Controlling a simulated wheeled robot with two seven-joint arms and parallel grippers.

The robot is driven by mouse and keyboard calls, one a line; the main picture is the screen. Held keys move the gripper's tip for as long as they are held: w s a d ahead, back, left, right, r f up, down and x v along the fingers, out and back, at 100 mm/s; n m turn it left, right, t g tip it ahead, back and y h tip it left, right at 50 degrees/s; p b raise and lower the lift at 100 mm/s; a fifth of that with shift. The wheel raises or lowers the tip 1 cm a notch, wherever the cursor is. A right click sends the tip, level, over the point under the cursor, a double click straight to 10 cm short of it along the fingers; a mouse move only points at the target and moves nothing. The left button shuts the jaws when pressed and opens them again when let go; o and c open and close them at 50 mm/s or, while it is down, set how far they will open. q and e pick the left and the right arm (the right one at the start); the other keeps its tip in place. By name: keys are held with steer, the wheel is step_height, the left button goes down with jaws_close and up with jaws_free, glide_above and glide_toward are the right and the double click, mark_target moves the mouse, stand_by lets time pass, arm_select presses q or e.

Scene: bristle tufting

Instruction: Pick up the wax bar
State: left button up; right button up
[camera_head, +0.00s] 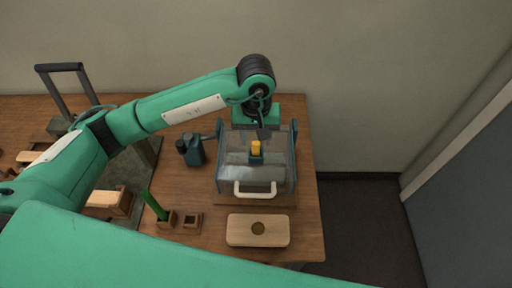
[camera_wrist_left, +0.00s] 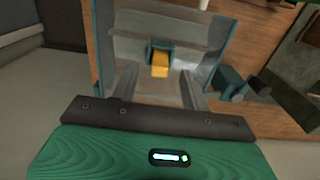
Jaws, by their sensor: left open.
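The wax bar appears to be the small yellow-orange block (camera_head: 256,148). It stands upright in a small dark teal holder (camera_head: 256,160) inside a clear-walled case (camera_head: 227,178) on the table. It also shows in the left wrist view (camera_wrist_left: 160,60), between the lines of my two fingers. My left gripper (camera_head: 262,133) points down over the back of the case, just behind and above the bar. It is open and empty, and I cannot tell how far above the bar it is. My right gripper is not in view.
The case has clear side walls and a cream handle (camera_head: 255,195) at its front. A wooden block (camera_head: 239,230) with a round recess lies in front. A dark teal device (camera_head: 194,150) stands left of it, with small wooden holders (camera_head: 192,222) nearer. The table ends at the right.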

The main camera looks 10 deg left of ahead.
arm_select(q)
steer(key=shift+f+p, duration=0.35)
steer(key=shift+f, duration=0.6)
steer(key=shift+w+f, duration=0.1)
steer(key=shift+f, duration=0.4)
jaws_close()
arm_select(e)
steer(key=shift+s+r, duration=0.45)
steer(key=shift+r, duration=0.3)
arm_select(q)
steer(key=shift+r, duration=0.1)
steer(key=shift+r, duration=0.4)
step_height(320, 180, up, 19)
steer(key=b, duration=0.5)
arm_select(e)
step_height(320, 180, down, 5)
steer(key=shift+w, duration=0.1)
